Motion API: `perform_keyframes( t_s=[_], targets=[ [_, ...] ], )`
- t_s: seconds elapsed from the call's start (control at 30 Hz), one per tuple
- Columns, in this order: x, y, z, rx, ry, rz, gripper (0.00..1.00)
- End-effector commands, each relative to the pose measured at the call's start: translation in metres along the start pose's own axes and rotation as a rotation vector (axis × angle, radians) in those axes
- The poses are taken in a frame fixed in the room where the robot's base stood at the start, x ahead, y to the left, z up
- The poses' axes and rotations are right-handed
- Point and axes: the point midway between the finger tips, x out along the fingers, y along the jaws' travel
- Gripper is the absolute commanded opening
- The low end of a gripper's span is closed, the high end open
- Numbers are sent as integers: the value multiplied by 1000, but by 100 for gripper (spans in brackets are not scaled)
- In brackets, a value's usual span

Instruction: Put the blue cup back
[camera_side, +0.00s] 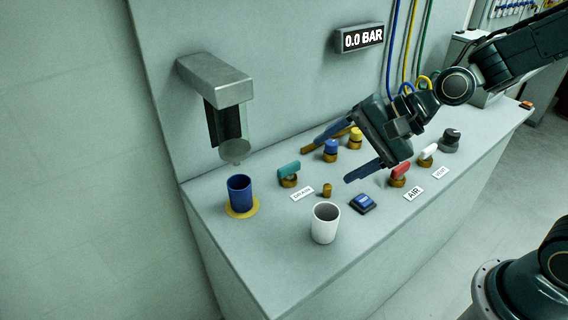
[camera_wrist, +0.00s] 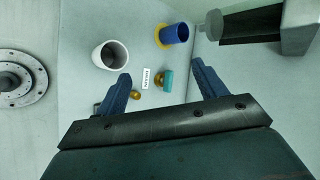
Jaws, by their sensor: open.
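The blue cup (camera_side: 239,190) stands upright on a round yellow pad (camera_side: 242,212) at the left end of the bench, near the dispenser spout. In the wrist view the blue cup (camera_wrist: 174,34) is near the top, with the yellow pad (camera_wrist: 158,36) partly showing beside it. My gripper (camera_side: 330,152) is open and empty, above the bench to the right of the cup and well apart from it. In the wrist view the two blue fingers of my gripper (camera_wrist: 160,83) are spread wide with nothing between them.
A white cup (camera_side: 325,224) stands at the front edge, right of the blue cup. The dispenser (camera_side: 215,80) overhangs the back left. A teal-handled valve (camera_side: 289,172), a blue button (camera_side: 362,203), a red-handled valve (camera_side: 399,174) and several knobs crowd the bench. The display reads 0.0 BAR (camera_side: 361,39).

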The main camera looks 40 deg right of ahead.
Motion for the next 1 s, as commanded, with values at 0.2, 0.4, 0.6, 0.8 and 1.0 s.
perform_keyframes(
  t_s=[0.2,0.4,0.6,0.8,1.0],
  targets=[
    [40,-8,-1,371,-100,-81,71],
    [71,-14,-6,736,-190,-146,71],
    [96,-14,-15,1088,-270,-196,71],
    [109,-13,-23,1301,-316,-225,71],
    [112,-13,-25,1349,-326,-233,71]
  ],
)
